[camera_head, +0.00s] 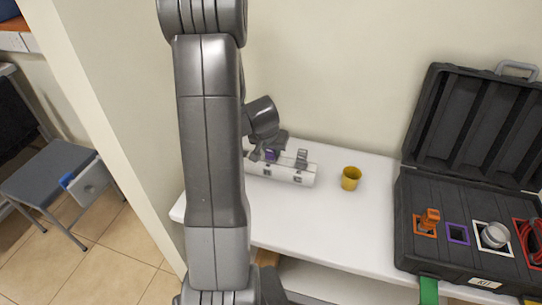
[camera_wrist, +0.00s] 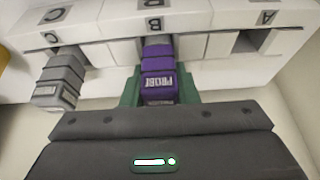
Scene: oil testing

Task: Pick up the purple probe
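The purple probe (camera_wrist: 158,62) sits in the slot marked B of a white holder (camera_wrist: 101,26) and carries a white label. In the head view the purple probe (camera_head: 271,155) shows as a small patch beside my gripper (camera_head: 262,151). In the wrist view the green fingers of my gripper (camera_wrist: 160,90) stand on both sides of the probe. I cannot tell whether they press on it.
A grey probe (camera_wrist: 60,80) sits in slot C; slot A (camera_wrist: 257,40) looks empty. A yellow cup (camera_head: 351,178) stands right of the holder on the white table (camera_head: 330,225). An open black case (camera_head: 408,235) with several items lies at the right. A wall is close behind.

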